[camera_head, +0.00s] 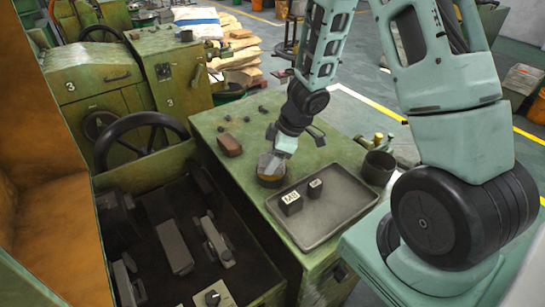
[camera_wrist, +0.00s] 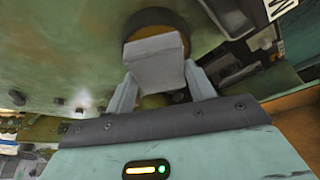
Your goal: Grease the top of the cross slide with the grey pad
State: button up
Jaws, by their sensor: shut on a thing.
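My gripper (camera_head: 280,152) is shut on the grey pad (camera_wrist: 157,62), which sits between its two fingers in the wrist view. The pad is at a round, dark-rimmed tin with amber grease (camera_head: 270,180) on the green cabinet top, and its lower end is over or in the tin; I cannot tell if it touches the grease. The tin also shows beyond the pad in the wrist view (camera_wrist: 155,18). In the open machine bed at the lower left lie a long grey block (camera_head: 174,247) and a narrower slide part (camera_head: 217,242); I cannot tell which is the cross slide.
A grey tray (camera_head: 322,222) holds two dark labelled blocks (camera_head: 291,202). A dark cup (camera_head: 379,167) stands behind its right end. A brown block (camera_head: 229,145) and several small dark pieces lie on the cabinet top (camera_head: 215,122). A large black handwheel (camera_head: 140,137) stands at the left.

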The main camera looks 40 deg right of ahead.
jog(key=shift+s+f, duration=0.1)
jog(key=shift+f, duration=0.5)
dwell(1.8)
notch_tip(320, 180, up, 7)
jog(key=p, duration=0.8)
jog(key=shift+r, duration=0.15)
jog(key=shift+a, duration=0.1)
dwell(0.7)
